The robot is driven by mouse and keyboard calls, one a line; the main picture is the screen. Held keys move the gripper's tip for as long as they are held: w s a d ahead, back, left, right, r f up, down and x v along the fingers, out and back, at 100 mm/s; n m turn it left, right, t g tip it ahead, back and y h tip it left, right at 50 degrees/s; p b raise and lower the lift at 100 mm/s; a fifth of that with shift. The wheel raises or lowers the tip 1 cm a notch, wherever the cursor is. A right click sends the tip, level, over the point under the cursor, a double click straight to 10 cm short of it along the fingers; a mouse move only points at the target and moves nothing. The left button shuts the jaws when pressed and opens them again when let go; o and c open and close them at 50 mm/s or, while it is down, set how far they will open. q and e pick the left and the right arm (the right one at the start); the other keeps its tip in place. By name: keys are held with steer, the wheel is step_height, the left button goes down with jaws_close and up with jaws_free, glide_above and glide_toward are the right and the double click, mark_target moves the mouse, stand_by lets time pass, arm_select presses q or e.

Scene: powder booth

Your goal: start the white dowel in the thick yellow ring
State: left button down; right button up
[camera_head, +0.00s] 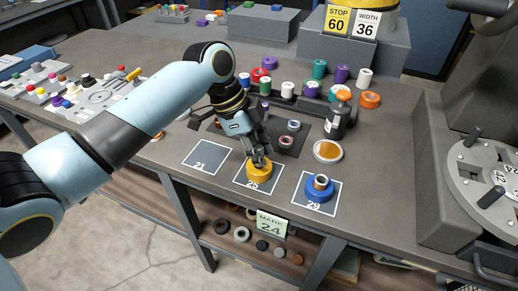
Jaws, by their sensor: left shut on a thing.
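The thick yellow ring (259,175) lies on the pale-edged square marked 25 near the table's front edge. My left gripper (260,161) points down right over this ring, its fingertips at the ring's top. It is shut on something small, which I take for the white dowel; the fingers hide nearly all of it. I cannot tell whether its end is inside the ring or only above it. My right gripper is not in view.
Square 21 (208,157) is empty. Several coloured rolls and cylinders fill the back.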

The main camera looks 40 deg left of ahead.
arm_select(q)
steer(key=shift+f, duration=0.4)
steer(key=c, duration=1.1)
jaws_free()
steer(key=shift+r, duration=0.1)
steer(key=v, duration=1.2)
steer(key=shift+s, duration=0.1)
